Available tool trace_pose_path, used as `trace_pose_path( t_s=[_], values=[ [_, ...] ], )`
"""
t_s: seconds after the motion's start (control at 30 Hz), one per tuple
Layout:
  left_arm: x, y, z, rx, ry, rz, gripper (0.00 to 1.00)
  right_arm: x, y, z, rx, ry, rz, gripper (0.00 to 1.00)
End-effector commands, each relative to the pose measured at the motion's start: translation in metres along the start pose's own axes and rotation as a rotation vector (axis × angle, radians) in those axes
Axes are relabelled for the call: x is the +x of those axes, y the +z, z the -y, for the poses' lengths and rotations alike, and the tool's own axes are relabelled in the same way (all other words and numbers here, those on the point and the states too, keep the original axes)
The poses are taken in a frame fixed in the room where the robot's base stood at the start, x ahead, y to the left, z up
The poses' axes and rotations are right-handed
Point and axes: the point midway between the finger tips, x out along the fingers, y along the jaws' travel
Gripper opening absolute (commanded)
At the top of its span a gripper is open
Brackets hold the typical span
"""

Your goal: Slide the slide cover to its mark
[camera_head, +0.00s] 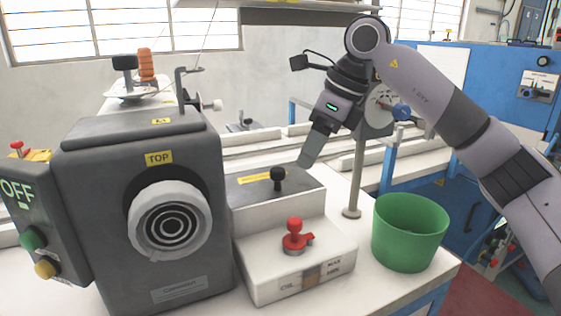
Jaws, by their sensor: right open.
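The slide cover appears to be the dark grey plate (302,184) with a black knob (278,176) on top of the light machine bed. A yellow strip with small text (255,177) lies on the plate, left of and behind the knob; I cannot tell whether it is the mark. My right gripper (307,160) comes down from the upper right. Its fingertips are just behind and right of the knob, close to the plate's far edge. It is open and appears empty; I cannot tell whether it touches the plate. My left gripper is out of view.
A red knob (295,237) sits on the lower white block in front. A green bin (408,232) and a metal post (355,185) stand to the right.

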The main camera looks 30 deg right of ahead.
Motion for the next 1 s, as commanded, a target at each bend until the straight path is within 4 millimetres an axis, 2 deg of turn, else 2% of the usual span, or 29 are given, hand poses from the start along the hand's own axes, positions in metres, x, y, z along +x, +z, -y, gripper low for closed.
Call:
trace_pose_path(
  t_s=[0.03,0.23,0.3,0.5,0.9,0.97,1.0],
  values=[
    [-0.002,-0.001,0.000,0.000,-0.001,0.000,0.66,0.002,0.011,-0.001,-0.002,0.003,-0.001,0.56],
    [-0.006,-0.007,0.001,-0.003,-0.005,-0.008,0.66,0.017,0.044,-0.001,-0.002,0.002,-0.002,0.56],
    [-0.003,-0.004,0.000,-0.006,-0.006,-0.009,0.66,0.035,0.039,0.000,0.000,0.003,-0.004,0.56],
    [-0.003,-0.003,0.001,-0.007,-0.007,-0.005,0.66,0.059,0.039,-0.001,-0.001,0.001,-0.001,0.56],
    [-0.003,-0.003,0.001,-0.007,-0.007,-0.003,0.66,0.067,0.039,-0.001,-0.001,0.001,0.000,0.56],
    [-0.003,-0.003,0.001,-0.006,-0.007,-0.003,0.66,0.067,0.039,-0.001,-0.001,0.001,0.000,0.40],
    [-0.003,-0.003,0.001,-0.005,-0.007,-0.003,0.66,0.067,0.039,-0.001,-0.001,0.001,0.000,0.27]
  ],
)
